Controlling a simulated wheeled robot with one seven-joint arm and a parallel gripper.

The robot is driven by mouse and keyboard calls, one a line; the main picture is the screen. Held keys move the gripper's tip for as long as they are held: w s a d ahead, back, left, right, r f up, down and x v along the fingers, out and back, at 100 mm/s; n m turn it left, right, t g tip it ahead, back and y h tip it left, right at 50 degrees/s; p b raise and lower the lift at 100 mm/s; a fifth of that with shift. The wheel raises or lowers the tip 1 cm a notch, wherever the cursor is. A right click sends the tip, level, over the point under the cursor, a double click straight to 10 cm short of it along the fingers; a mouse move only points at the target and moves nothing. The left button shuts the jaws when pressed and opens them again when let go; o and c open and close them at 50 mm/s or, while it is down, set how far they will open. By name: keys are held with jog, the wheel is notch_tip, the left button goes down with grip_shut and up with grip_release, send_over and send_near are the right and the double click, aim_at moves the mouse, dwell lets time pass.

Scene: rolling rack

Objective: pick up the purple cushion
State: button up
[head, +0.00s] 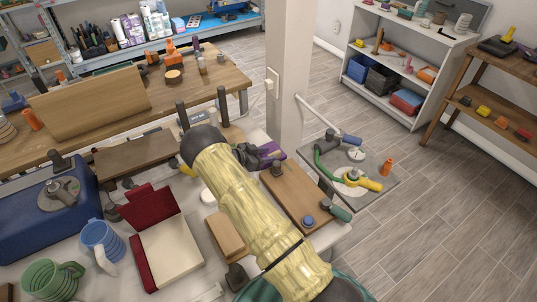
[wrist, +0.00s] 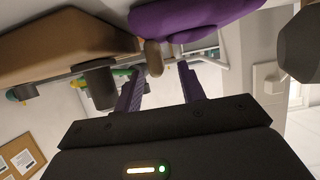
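The purple cushion (head: 268,150) is mostly hidden behind my gripper in the head view; only a small purple patch shows. In the wrist view a large rounded purple shape, the cushion (wrist: 192,18), fills the top middle, beyond my fingertips. My gripper (wrist: 158,80) is open, with its two dark purple fingers apart. The cushion is not between them. A small brown rounded thing (wrist: 153,58) shows between and beyond the fingertips. In the head view my gripper (head: 268,158) is dark and lies close to the cushion; whether they touch I cannot tell.
A wooden board (head: 298,194) lies right of my arm, with a blue round knob (head: 308,221). A white post (head: 289,70) stands behind the cushion. A red-lidded box (head: 168,250) and mugs (head: 100,243) crowd the left.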

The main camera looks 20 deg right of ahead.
aim_at(272, 153)
jog(key=shift+p+x, duration=0.35)
jog(key=shift+x, duration=1.4)
jog(key=shift+s+d+r, duration=0.1)
jog(key=shift+d, duration=0.05)
grip_shut()
